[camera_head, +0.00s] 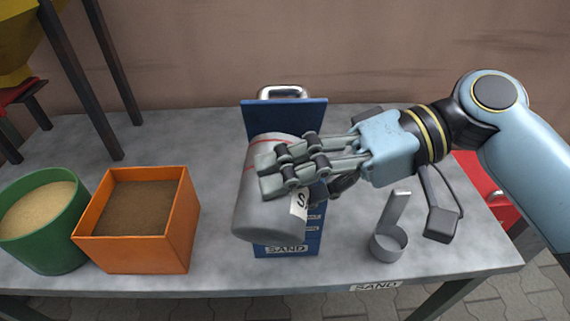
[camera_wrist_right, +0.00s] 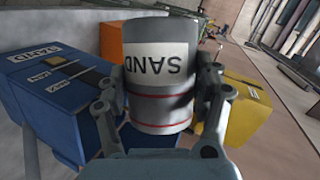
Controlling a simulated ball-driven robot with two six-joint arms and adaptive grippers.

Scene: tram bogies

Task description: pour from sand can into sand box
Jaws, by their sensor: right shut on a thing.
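My right gripper (camera_head: 272,172) is shut on the grey sand can (camera_head: 262,208), which has a red stripe and a white label. The can leans slightly, in front of and above the blue box. In the right wrist view the can (camera_wrist_right: 158,95) stands between the fingers, its SAND label upside down. The blue sand box (camera_head: 308,112) has a SAND label low on its front, and a metal handle shows at its top. The can and gripper hide much of it; I cannot see its opening. It also shows in the wrist view (camera_wrist_right: 35,105). My left gripper is out of view.
An orange box (camera_head: 183,230) of brown material and a green pot (camera_head: 50,245) of pale sand stand at the left. A red thing (camera_head: 480,175) is behind my right arm.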

